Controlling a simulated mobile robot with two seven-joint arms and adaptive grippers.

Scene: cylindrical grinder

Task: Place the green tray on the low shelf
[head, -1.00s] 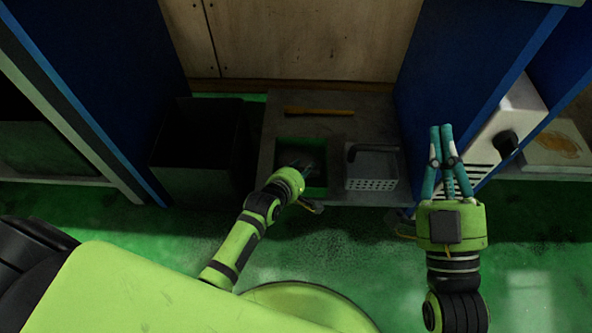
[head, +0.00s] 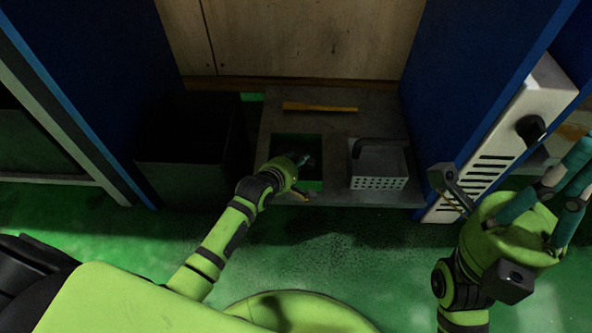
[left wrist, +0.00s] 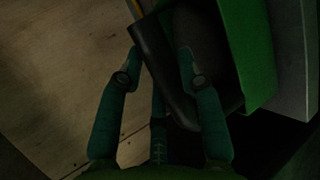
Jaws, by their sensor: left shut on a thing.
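The green tray (head: 297,138) is at the low grey shelf (head: 330,120), left of the perforated basket; I cannot tell whether it rests on the board. My left gripper (head: 305,160) reaches over the tray's front part and is shut on it, hiding some of it. In the left wrist view the fingers (left wrist: 160,58) straddle a dark, shadowed wall, and a lit green side of the tray (left wrist: 250,50) shows to the right. My right gripper (head: 577,168) is at the right edge of the head view, away from the shelf, with its fingertips partly cut off.
A grey perforated basket (head: 379,165) stands close right of the tray. A yellow-handled tool (head: 320,107) lies behind it. A dark bin (head: 190,150) stands left of the shelf. Blue panels (head: 480,80) flank the shelf, and wood (head: 300,40) closes the back.

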